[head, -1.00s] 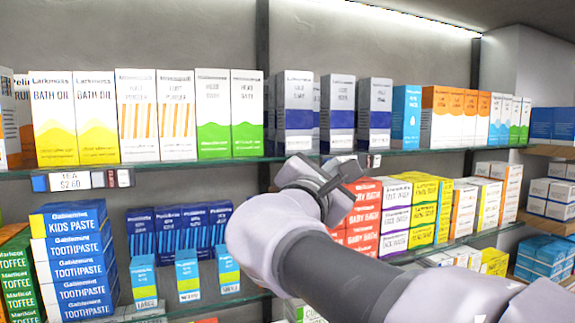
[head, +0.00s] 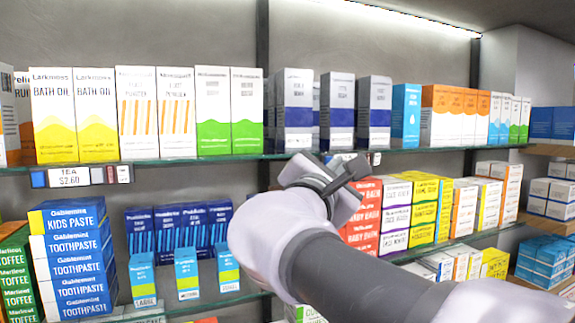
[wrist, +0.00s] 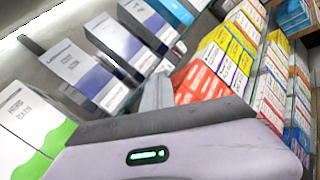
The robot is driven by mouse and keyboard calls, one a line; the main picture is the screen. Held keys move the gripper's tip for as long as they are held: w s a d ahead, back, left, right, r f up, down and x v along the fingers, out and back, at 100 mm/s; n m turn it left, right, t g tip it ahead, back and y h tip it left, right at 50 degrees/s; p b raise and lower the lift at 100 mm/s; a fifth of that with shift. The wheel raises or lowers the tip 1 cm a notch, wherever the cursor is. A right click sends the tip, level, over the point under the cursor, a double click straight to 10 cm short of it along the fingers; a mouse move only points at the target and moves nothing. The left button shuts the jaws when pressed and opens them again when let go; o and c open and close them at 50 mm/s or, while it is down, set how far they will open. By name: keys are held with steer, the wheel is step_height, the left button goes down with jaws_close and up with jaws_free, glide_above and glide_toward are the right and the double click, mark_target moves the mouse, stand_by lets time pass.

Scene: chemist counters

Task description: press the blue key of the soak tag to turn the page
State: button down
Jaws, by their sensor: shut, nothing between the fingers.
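A shelf-edge tag (head: 375,159) sits below the white-and-navy boxes (head: 341,112), mostly hidden behind my gripper. Only its right end shows, with a small dark part and a reddish part. I cannot make out its blue key or its text. My gripper (head: 356,168) is shut and empty, just in front of and below the upper shelf edge at this tag. I cannot tell whether it touches. Another tag (head: 75,177), reading "TEA $2.60", hangs at the left with a blue key (head: 38,180) at its left end. In the wrist view the navy-banded boxes (wrist: 118,42) stand beyond my gripper.
The glass upper shelf (head: 225,157) carries bath oil (head: 95,105) and other cartons. Below, red (head: 363,215) and yellow cartons stand close to the right of my gripper. Toothpaste boxes (head: 80,268) are stacked at lower left. Open air lies left of my gripper.

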steer(key=shift+s+d+b, duration=0.25)
steer(key=shift+s+b, duration=0.05)
steer(key=shift+s, duration=0.45)
steer(key=shift+s+d+b, duration=0.25)
steer(key=shift+s+b, duration=0.05)
steer(key=shift+s, duration=0.5)
steer(key=shift+s+d+b, duration=0.25)
steer(key=shift+s+b, duration=0.05)
steer(key=shift+s, duration=0.45)
